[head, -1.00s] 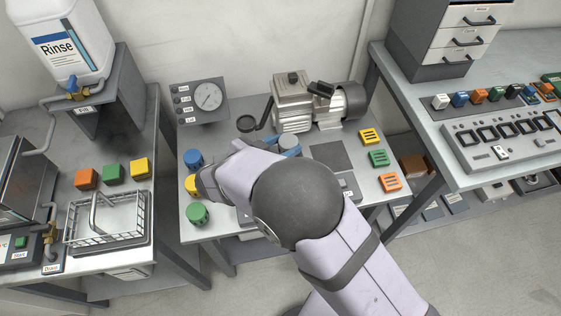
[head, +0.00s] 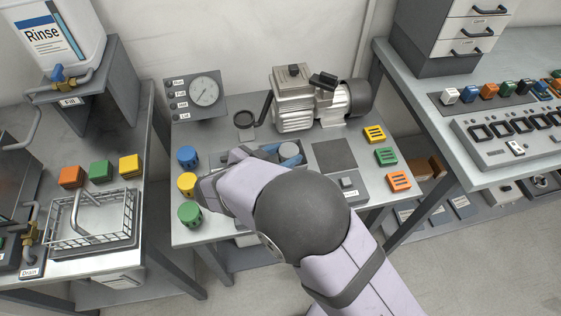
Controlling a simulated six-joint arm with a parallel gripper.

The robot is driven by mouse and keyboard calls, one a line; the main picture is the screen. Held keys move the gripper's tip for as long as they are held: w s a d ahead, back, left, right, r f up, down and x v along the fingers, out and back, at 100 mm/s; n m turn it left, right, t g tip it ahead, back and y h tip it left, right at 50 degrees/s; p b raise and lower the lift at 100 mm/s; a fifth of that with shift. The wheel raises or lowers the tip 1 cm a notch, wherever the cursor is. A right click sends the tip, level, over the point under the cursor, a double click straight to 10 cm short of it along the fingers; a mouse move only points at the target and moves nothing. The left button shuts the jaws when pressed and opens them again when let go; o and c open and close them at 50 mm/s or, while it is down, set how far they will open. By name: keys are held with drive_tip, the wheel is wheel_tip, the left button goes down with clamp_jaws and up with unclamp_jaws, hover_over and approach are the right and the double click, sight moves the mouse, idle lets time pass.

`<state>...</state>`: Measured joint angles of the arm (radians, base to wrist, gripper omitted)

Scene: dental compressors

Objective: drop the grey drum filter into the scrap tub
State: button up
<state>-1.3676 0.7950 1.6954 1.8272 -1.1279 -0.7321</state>
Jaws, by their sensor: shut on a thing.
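My gripper (head: 207,190) is low over the left side of the middle bench, just right of the yellow drum filter (head: 186,184).
A blue (head: 188,157) and a green drum filter (head: 189,215) stand beside the yellow one. The compressor (head: 296,103), a gauge panel (head: 204,93) and a dark open cup (head: 244,120) are behind. Coloured slotted blocks (head: 386,157) line the right edge.

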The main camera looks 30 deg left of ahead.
drive_tip(key=o, duration=1.1)
drive_tip(key=v, duration=0.7)
drive_tip(key=shift+s, duration=0.15)
